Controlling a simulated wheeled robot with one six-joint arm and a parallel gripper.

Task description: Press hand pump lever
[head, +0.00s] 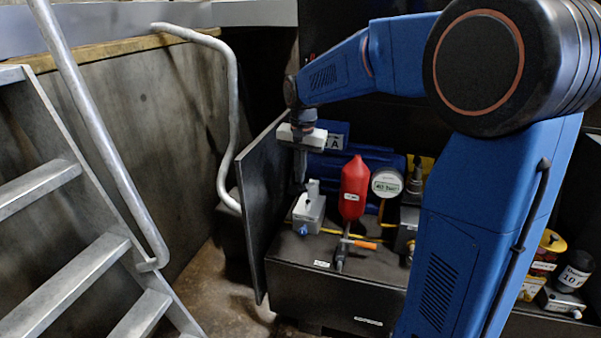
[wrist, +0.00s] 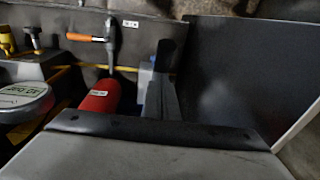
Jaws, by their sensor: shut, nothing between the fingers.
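My gripper (head: 299,184) points down with its fingers together and nothing between them. Its fingertips are close above and slightly left of a small grey unit (head: 309,216) with a pale upright part and a blue knob, likely the hand pump. I cannot tell whether they touch it. In the wrist view my dark fingers (wrist: 166,50) stand in front of this unit and hide most of it; only a bluish-grey edge (wrist: 144,75) shows. I cannot clearly make out which part is the lever.
A red bottle (head: 354,188) stands right of the unit, beside a round gauge (head: 387,182). An orange-handled valve (head: 362,244) is in front. A dark open door panel (head: 258,200) is close on the left. A metal ladder (head: 85,230) and handrail stand further left.

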